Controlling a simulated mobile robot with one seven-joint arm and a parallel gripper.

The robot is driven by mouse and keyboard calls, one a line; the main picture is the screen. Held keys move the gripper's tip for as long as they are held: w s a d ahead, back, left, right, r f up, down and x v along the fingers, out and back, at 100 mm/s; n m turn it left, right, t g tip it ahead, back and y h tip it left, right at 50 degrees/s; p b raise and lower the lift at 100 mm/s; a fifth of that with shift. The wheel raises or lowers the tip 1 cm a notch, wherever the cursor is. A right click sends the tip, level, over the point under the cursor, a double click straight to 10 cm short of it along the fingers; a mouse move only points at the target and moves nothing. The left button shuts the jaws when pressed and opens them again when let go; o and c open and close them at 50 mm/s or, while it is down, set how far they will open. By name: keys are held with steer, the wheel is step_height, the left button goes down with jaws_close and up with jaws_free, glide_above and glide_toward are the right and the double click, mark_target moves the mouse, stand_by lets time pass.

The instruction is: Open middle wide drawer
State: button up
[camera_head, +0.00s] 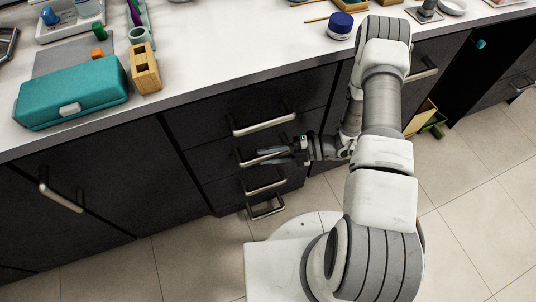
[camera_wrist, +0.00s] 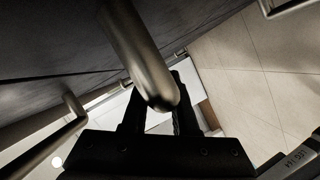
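A stack of dark drawers with bar handles is under the white counter in the head view. The top handle (camera_head: 264,124) is above my gripper (camera_head: 275,153). The second handle (camera_head: 246,161) is at my gripper's height, and my fingers overlap it there. In the wrist view my gripper (camera_wrist: 160,103) has its two dark fingers apart. A thick metal handle (camera_wrist: 135,45) comes down from the top, and its rounded end lies between or in front of the fingers. I cannot tell whether they touch it. The drawers look closed, except the lowest, whose handle (camera_head: 266,208) sits low near the floor.
A third handle (camera_head: 265,188) is just below my gripper. A teal case (camera_head: 72,92) and a wooden block (camera_head: 145,68) stand on the counter (camera_head: 215,60). A cabinet handle (camera_head: 60,198) is at the left.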

jaws_close()
stand_by(1.1)
